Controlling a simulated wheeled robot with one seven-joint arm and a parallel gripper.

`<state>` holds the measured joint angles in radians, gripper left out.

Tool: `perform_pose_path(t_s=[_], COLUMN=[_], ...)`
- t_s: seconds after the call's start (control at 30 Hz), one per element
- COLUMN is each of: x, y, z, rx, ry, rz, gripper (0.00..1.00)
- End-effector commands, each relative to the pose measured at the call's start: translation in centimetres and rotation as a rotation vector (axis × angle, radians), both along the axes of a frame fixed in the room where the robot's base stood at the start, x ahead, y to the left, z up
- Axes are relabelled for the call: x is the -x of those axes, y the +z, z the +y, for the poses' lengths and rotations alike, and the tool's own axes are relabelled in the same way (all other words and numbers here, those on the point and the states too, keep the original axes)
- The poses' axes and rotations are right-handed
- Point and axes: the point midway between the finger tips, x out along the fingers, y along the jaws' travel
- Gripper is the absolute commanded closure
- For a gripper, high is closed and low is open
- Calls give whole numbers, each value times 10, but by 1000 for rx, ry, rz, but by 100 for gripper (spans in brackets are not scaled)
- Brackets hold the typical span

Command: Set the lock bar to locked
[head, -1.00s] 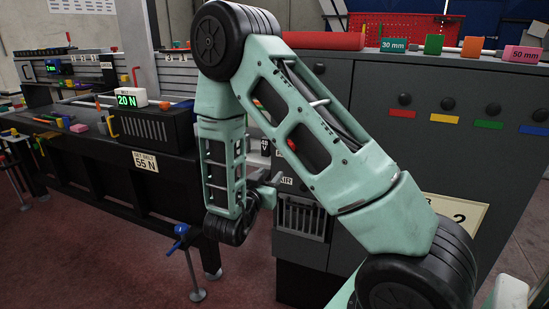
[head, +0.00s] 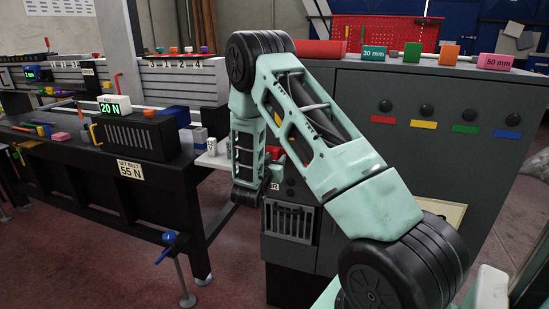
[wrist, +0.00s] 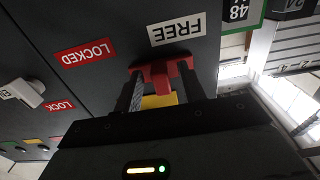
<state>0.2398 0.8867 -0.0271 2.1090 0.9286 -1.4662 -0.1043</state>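The lock bar is a red piece (wrist: 160,70) on a dark grey panel, just below the white FREE label (wrist: 177,29) in the wrist view. The red LOCKED label (wrist: 84,54) is to its left. My gripper (wrist: 162,84) is at the red piece, with one dark finger on either side; a yellow block (wrist: 160,101) shows between the fingers. The fingers stand apart, but I cannot tell whether they press on the bar. In the head view my gripper (head: 262,174) is mostly hidden by my arm, near a small red part (head: 276,154) by the grey cabinet.
The grey cabinet (head: 345,115) carries colored blocks on top and several knobs on its front. A white knob (wrist: 28,92) sits beside a red LOCK label (wrist: 59,106). A blue-handled stand (head: 172,240) is on the floor.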

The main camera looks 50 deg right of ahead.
Motion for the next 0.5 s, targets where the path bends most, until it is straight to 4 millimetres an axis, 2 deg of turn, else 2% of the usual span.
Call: perform_pose_path(t_s=[0.33,0.37,0.5], x=[-2,-2,-2], y=[0,0,0], z=[-4,-4,-4], rx=[0,0,0], ry=[0,1,0], rz=[0,0,0], gripper=[60,63,100])
